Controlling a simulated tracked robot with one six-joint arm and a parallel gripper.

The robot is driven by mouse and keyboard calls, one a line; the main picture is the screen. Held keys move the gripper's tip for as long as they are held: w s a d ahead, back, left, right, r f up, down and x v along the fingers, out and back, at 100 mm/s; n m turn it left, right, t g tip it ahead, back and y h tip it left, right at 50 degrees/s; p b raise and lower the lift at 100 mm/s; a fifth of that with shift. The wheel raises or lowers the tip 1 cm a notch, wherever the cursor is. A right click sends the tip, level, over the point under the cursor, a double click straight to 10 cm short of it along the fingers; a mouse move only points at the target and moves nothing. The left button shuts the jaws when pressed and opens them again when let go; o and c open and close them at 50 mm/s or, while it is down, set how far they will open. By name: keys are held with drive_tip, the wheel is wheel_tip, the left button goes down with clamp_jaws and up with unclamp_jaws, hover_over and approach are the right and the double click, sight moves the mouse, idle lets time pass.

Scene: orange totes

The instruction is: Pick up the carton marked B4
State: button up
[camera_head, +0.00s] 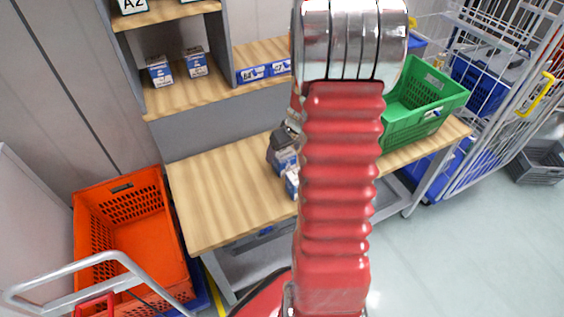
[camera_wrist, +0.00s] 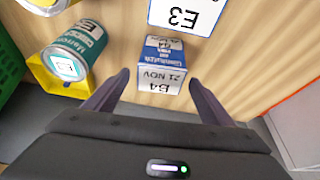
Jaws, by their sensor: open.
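The carton marked B4 (camera_wrist: 162,66) is a small blue and white box in the wrist view, its B4 label upside down and dated 21 NOV. It stands on the wooden surface. My gripper (camera_wrist: 158,80) is open, with one finger on each side of the carton's near end; I cannot tell whether either finger touches it. In the head view, my arm hides much of the gripper.
A white E3 card (camera_wrist: 187,14) lies beyond the carton. A green can (camera_wrist: 72,50) sits in a yellow holder (camera_wrist: 40,75) to the left. A green crate (camera_head: 420,100) is on the table's right; an orange tote (camera_head: 130,235) stands left. The table's left part is clear.

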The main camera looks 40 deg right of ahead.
drive_tip(key=shift+w+f, duration=0.1)
drive_tip(key=shift+f, duration=0.15)
drive_tip(key=shift+s+x, duration=0.2)
drive_tip(key=shift+x, duration=2.4)
drive_tip(key=shift+c, duration=0.6)
drive_tip(key=c, duration=1.2)
